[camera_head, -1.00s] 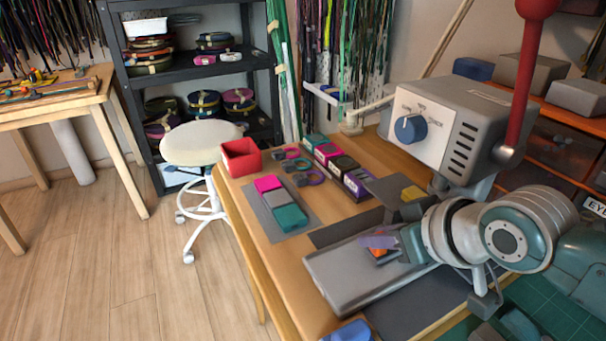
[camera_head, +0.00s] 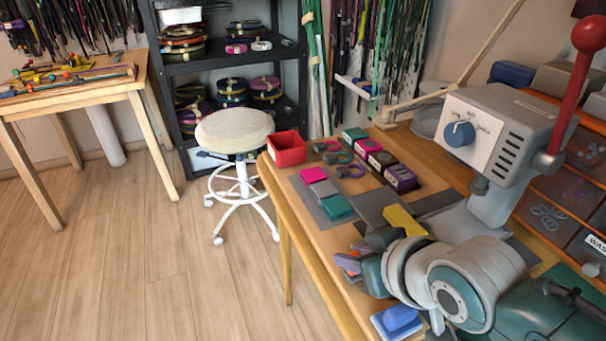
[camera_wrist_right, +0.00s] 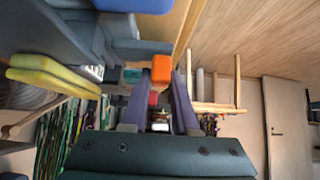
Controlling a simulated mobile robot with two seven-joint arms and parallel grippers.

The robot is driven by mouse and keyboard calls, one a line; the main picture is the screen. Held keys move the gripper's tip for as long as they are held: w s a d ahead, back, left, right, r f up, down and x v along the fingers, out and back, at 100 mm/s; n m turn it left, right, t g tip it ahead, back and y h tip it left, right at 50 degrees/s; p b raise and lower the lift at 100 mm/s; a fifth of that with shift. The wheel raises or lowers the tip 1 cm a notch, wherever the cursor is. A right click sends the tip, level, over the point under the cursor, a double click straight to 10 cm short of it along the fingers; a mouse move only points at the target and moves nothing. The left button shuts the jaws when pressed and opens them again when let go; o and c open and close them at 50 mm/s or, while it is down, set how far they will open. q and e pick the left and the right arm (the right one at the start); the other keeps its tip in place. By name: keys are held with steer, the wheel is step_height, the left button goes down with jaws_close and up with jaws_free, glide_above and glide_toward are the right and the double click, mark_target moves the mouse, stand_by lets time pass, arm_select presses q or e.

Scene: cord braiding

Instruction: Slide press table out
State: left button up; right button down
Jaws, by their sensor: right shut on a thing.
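The grey press (camera_head: 508,135) stands on the wooden workbench at the right. A flat light-grey plate (camera_head: 455,224) shows beneath it, partly hidden by my right arm, so I cannot tell how far its sliding table is out. My right gripper (camera_head: 350,266) is low over the bench near its left edge, with purple and orange showing at its tips. In the right wrist view, the purple fingers (camera_wrist_right: 161,85) close on an orange piece (camera_wrist_right: 161,67). A yellow block (camera_head: 403,222) lies just behind the gripper; it also shows in the wrist view (camera_wrist_right: 50,84). My left gripper is out of view.
A red bin (camera_head: 287,149), coloured pads (camera_head: 327,191) and small boxes (camera_head: 370,149) occupy the bench's far side. A blue piece (camera_head: 399,317) lies close to my right arm. A white stool (camera_head: 234,131) stands beyond the bench. The floor at left is clear.

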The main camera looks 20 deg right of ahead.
steer(key=shift+a, duration=0.1)
steer(key=c, duration=0.7)
jaws_free()
steer(key=shift+s+r+p, duration=0.35)
steer(key=shift+r+p, duration=0.05)
steer(key=shift+r, duration=0.05)
steer(key=shift+p+v, duration=1.7)
steer(key=shift+v, duration=2.75)
steer(key=shift+f, duration=0.1)
